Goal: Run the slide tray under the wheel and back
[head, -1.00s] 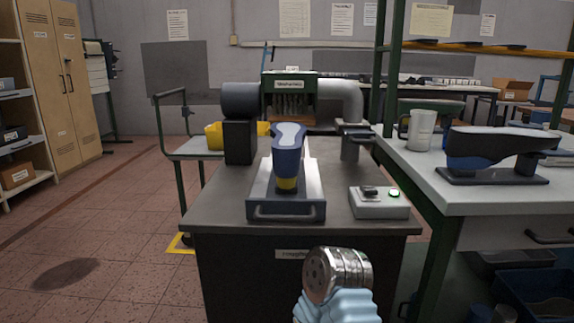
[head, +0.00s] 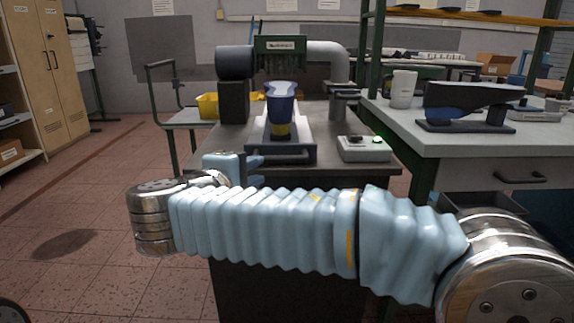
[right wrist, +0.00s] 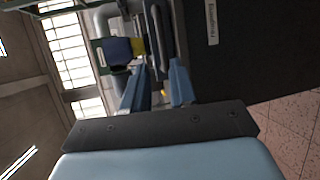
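The slide tray (head: 297,155) lies on the bench top with its handle (head: 281,156) facing me. A blue shoe last (head: 280,97) with a yellow band stands on it. Behind the tray is a green-hooded machine (head: 280,44); bristles show under its hood, but I cannot make out the wheel clearly. My right gripper (head: 254,168) is in front of the tray, to the left of the handle's middle in the head view. In the right wrist view its fingers (right wrist: 157,72) are apart, pointing toward the tray front (right wrist: 162,35), with nothing visibly gripped. My left gripper is out of view.
A control box (head: 365,149) with a green light sits right of the tray. A dark grey cylinder (head: 235,62) on a post stands left.

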